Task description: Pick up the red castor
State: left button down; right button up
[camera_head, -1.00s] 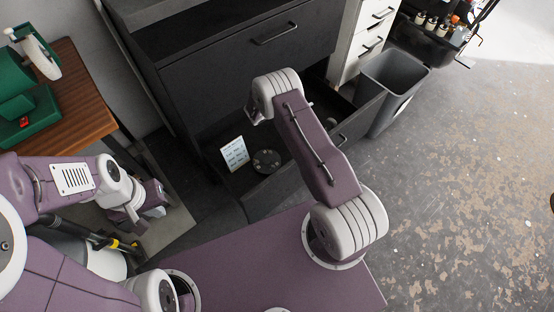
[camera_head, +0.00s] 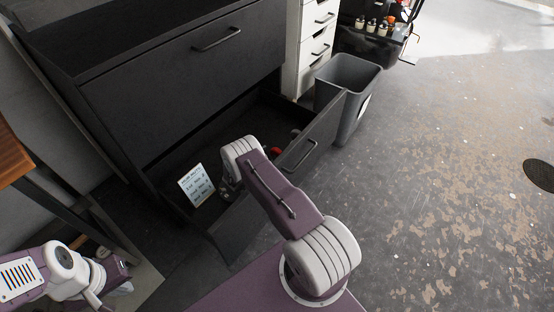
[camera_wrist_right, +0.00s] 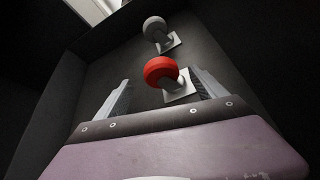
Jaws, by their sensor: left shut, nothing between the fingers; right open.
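The red castor (camera_wrist_right: 160,71) lies in the open drawer, with a red ball wheel and a pale square plate. In the right wrist view it shows between and just beyond the two fingertips of my right gripper (camera_wrist_right: 162,88), which is open. In the head view a small part of the red castor (camera_head: 276,151) shows past my right arm. My right gripper is mostly hidden behind its own wrist there, low in the drawer. My left gripper (camera_head: 116,270) is at the lower left, away from the drawer, shut and empty.
A grey castor (camera_wrist_right: 155,28) sits beyond the red one. The black drawer (camera_head: 322,125) has walls close around my right gripper. A white printed card (camera_head: 196,186) stands at its left. A grey bin (camera_head: 347,82) stands right of the drawer; open floor lies further right.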

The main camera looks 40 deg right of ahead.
aim_at(275, 154)
jog(key=b+x, duration=0.1)
jog(key=x, duration=0.2)
jog(key=shift+f+b, duration=0.4)
jog(key=shift+f, duration=0.1)
jog(key=shift+d, duration=0.3)
pick_arm(q)
notch_tip(275, 154, down, 3)
jog(key=shift+f, duration=0.1)
pick_arm(e)
jog(key=shift+r, duration=0.15)
jog(key=c, duration=1.7)
